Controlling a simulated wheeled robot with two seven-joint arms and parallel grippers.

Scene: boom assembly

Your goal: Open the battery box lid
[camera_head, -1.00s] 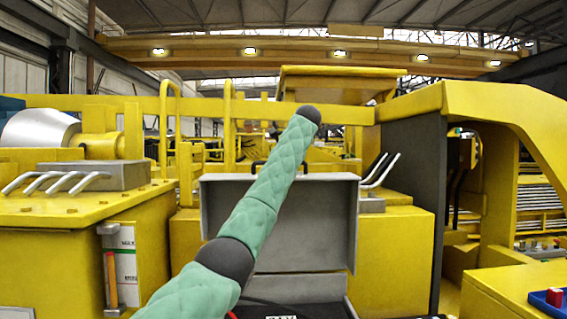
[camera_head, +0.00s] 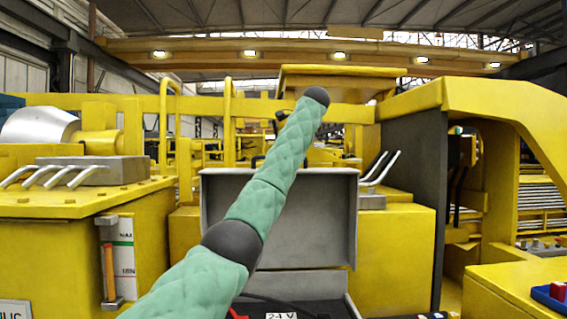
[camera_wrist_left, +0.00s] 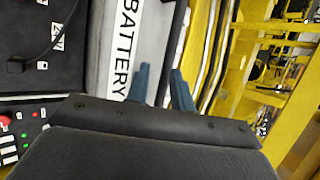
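The battery box lid (camera_head: 325,225) is a grey rimmed panel standing upright in the middle of the head view, its hollow inner side towards me. It stands open behind the dark box interior (camera_head: 318,308), which bears a "24 V" label. My green padded left arm crosses in front and hides part of the lid. In the left wrist view, a grey surface marked "BATTERY" (camera_wrist_left: 122,50) lies beside the dark interior. My left gripper (camera_wrist_left: 159,72) shows two blue fingers apart beside that surface, with nothing visible between them. My right gripper is not in view.
A dark panel (camera_head: 412,210) and yellow arch bound the right. A blue tray (camera_head: 548,297) sits at the lower right.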

